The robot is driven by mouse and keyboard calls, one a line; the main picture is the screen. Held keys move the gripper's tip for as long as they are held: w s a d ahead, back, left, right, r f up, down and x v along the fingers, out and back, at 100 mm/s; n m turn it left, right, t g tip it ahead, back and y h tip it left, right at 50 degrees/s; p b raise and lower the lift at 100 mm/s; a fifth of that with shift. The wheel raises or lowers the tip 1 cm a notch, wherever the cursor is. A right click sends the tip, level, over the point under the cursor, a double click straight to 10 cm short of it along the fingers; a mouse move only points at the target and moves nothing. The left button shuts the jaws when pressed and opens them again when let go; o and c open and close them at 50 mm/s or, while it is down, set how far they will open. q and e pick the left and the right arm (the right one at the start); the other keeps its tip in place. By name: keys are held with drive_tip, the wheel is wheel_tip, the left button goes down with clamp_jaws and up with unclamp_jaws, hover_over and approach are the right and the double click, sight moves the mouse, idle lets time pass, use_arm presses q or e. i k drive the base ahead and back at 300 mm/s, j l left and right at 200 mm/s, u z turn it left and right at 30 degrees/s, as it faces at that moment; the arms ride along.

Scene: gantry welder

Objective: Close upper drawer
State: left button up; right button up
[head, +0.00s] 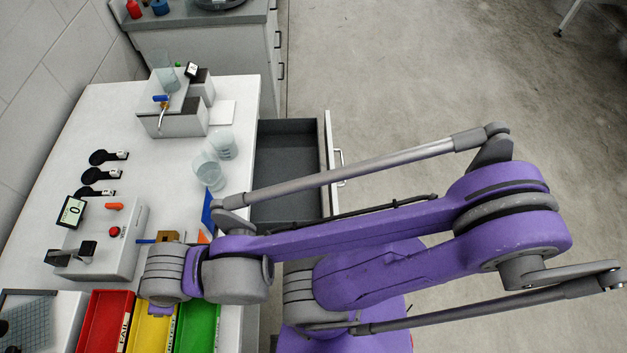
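The upper drawer (286,147) is pulled out from the right side of the white workbench. Its dark grey inside looks empty where it shows. Its pale front panel (328,140) carries a bar handle on the outer side. My purple arm crosses over the near part of the drawer and hides part of it. The arm's grey wrist end is over the workbench near the coloured bins. No gripper fingers of either arm can be made out.
The white workbench (135,115) holds a device with a display (72,211), clear beakers (209,170), and red (105,318), yellow and green bins (199,325). A grey cabinet (205,45) stands behind. The concrete floor to the right is mostly clear.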

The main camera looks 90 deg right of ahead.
sight(287, 149)
drive_tip(key=k+z, duration=0.15)
drive_tip(key=k, duration=0.5)
drive_tip(key=z, duration=1.7)
drive_tip(key=l+z, duration=0.2)
drive_tip(key=z, duration=0.15)
drive_tip(key=l+z, duration=0.3)
drive_tip(key=i+j, duration=0.3)
drive_tip(key=j, duration=0.25)
